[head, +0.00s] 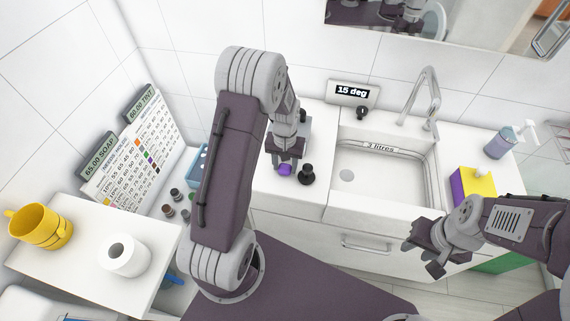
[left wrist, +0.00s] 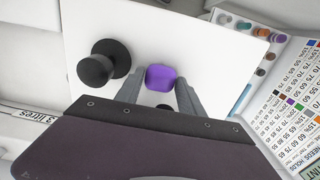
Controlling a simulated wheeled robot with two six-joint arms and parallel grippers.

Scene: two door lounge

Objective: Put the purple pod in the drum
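The purple pod (head: 285,169) lies on the white counter left of the sink, beside a black knob (head: 306,174). My left gripper (head: 287,160) points down over it. In the left wrist view the pod (left wrist: 161,77) shows between the fingertips (left wrist: 160,84), with a narrow gap at each side; the fingers look open, and I see no clear grip. My right gripper (head: 422,257) is open and empty in front of the sink cabinet. I cannot make out the drum in either view.
The sink (head: 382,168) with its tap is right of the pod. A yellow-topped sponge (head: 478,183) and a soap bottle (head: 499,143) stand further right. A yellow mug (head: 42,229) and a white roll (head: 124,256) stand on the left shelf. Small bottles (head: 175,195) are near the chart.

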